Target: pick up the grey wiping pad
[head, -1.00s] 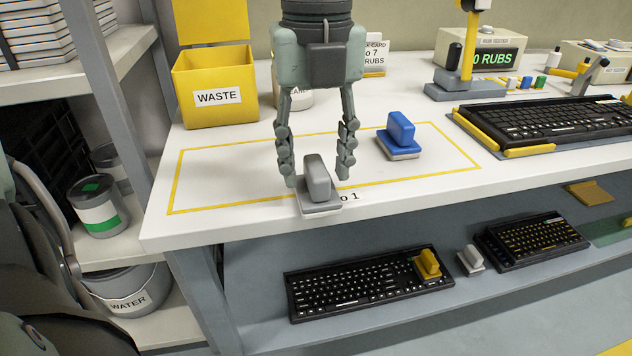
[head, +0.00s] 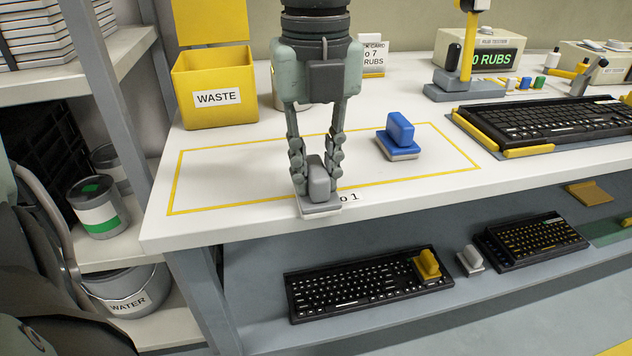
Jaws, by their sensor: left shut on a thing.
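The grey wiping pad (head: 319,186), a grey grip block on a flat pale base, rests on the white worktop at the front edge of the yellow outlined area. My left gripper (head: 317,179) points down over it, with its fingers closed on either side of the grey block. The pad's base appears to sit on the table still. The fingers hide the sides of the block. My right gripper is not seen.
A blue pad (head: 400,133) stands to the right within the yellow outline. A yellow waste bin (head: 215,88) is at back left. A keyboard (head: 545,123) lies on the worktop at right. A lower shelf holds keyboards, a yellow pad (head: 427,264) and a white pad (head: 470,260).

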